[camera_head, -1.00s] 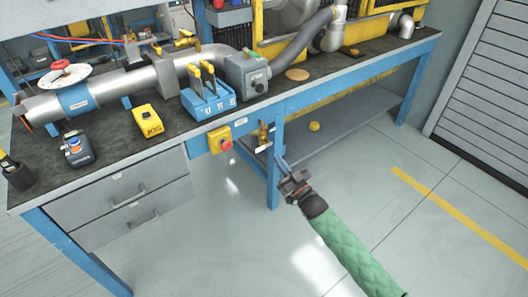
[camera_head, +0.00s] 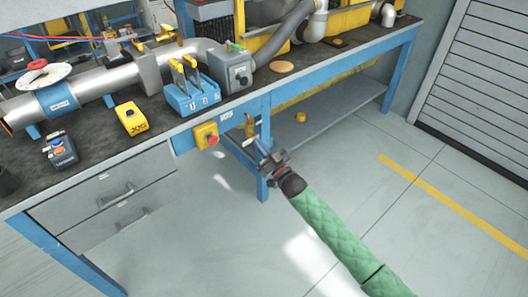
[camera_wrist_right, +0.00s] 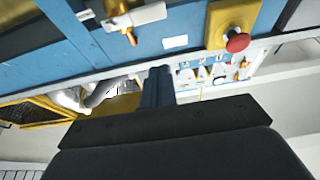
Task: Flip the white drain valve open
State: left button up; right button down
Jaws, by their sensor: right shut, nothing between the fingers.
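The drain valve (camera_head: 249,128) has a brass body and hangs at the bench's front edge, right of the yellow stop-button box. Its white lever (camera_head: 249,141) shows small below the brass. In the right wrist view the white lever (camera_wrist_right: 148,14) lies nearly level across the brass body (camera_wrist_right: 117,12), near the top edge. My right gripper (camera_head: 261,147) is shut and empty, just right of and below the lever in the head view. Its fingers (camera_wrist_right: 158,86) show below the lever in the wrist view; contact cannot be confirmed. My left gripper is not in view.
The yellow box (camera_head: 206,135) with a red button is close left of the valve. A blue bench leg (camera_head: 263,186) stands below the valve, near my right gripper. The bench top (camera_head: 100,160) carries a pipe and several control boxes. The floor in front is clear.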

aim_at(251, 142)
jog(key=w+a, duration=0.2)
jog(key=w, duration=0.1)
jog(key=w+a, duration=0.1)
jog(key=shift+w+f, duration=0.15)
jog(key=shift+f, duration=0.9)
jog(key=shift+f+n+y, duration=0.3)
jog(key=shift+f+n, duration=0.1)
jog(key=shift+n, duration=0.6)
jog(key=f+n+g, duration=0.1)
jog(key=n+g, duration=0.1)
jog(key=n, duration=0.3)
jog(key=d+f+n+g+y, duration=0.1)
jog(key=f+n+g, duration=0.1)
jog(key=n, duration=0.4)
jog(key=w+f+n+g+y, duration=0.1)
jog(key=f+n+g, duration=0.1)
jog(key=n, duration=0.4)
jog(key=shift+w+d+f+g, duration=0.1)
jog(key=shift+d+f+g, duration=0.05)
jog(key=shift+d+g, duration=0.25)
jog(key=shift+a, duration=0.15)
